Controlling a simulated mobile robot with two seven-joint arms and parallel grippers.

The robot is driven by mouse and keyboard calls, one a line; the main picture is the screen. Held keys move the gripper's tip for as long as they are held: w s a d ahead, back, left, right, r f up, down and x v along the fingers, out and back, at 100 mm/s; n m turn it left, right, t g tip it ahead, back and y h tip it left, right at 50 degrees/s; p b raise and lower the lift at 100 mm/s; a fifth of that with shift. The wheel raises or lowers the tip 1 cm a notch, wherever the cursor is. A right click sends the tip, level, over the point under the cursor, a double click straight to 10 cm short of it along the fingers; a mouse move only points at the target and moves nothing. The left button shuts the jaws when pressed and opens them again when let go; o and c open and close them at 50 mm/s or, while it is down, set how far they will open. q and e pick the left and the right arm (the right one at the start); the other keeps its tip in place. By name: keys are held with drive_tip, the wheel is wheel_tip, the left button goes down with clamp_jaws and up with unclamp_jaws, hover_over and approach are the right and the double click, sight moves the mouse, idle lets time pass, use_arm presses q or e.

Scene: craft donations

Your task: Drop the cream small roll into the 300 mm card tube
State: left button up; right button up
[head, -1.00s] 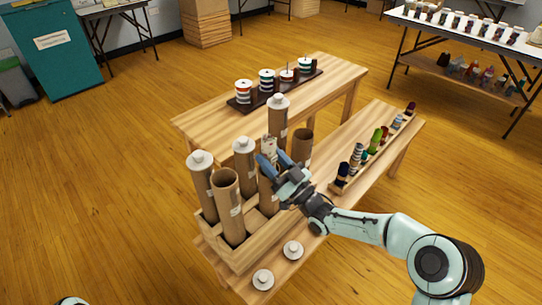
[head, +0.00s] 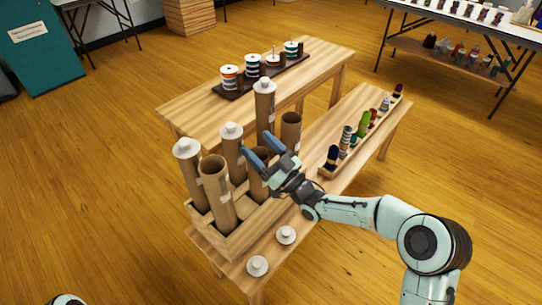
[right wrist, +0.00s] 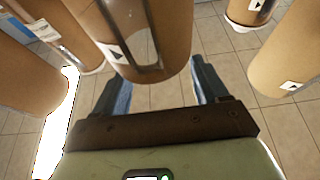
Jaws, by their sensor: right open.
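My right gripper (head: 256,146) is open and empty, with its blue fingers over a short brown card tube (head: 259,188) in the wooden crate (head: 232,243). The right wrist view shows a tube (right wrist: 172,40) with a long slot and an arrow label, just ahead of the open fingers (right wrist: 163,92). The cream small roll is not visible now; I cannot see into the short tube. Other open tubes are a tall one (head: 217,198) in front and one (head: 291,133) behind. Tube lengths cannot be read. My left gripper is out of view.
Capped tubes (head: 190,178), (head: 233,155), (head: 265,108) stand around the gripper. Two white caps (head: 257,266), (head: 286,235) lie on the near table. A rack of thread spools (head: 345,140) lies to the right. A dark tray of ribbon reels (head: 240,92) is on the table behind.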

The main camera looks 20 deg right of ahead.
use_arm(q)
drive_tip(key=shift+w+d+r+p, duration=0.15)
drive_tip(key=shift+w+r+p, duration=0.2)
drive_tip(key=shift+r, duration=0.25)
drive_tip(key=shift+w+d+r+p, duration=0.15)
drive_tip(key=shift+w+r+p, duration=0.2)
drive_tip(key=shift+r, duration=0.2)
use_arm(e)
drive_tip(key=v, duration=1.3)
drive_tip(key=shift+s+r, duration=0.1)
